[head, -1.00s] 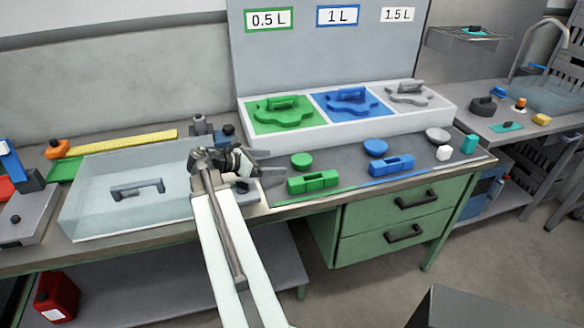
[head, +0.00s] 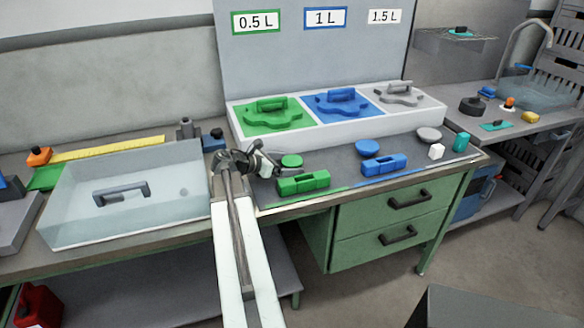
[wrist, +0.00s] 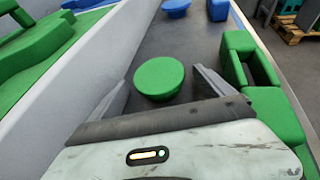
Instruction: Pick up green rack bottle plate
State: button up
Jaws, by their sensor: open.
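The green bottle-shaped plate (head: 272,115) with a raised handle lies in the left compartment of the white rack (head: 330,133), below the 0.5 L sign. Part of it shows at the left of the wrist view (wrist: 40,50). My gripper (head: 277,163) is open, low over the table in front of the rack. A round green piece (head: 291,161) is just beyond its fingers. In the wrist view, this round piece (wrist: 159,78) appears between the two fingers. I cannot tell whether they touch it. The gripper is apart from the plate.
A green handled block (head: 303,183) lies at the table's front edge. Blue (head: 335,104) and grey (head: 397,92) plates fill the other compartments. A blue block (head: 384,164) and a blue round piece (head: 367,148) lie to the right. A clear bin (head: 130,215) stands left.

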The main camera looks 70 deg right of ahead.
jog(key=shift+s+d+f, duration=0.25)
jog(key=shift+d, duration=0.1)
jog(key=shift+r, duration=0.1)
jog(key=shift+c, duration=0.3)
jog(key=c, duration=1.4)
jog(key=shift+r, duration=0.1)
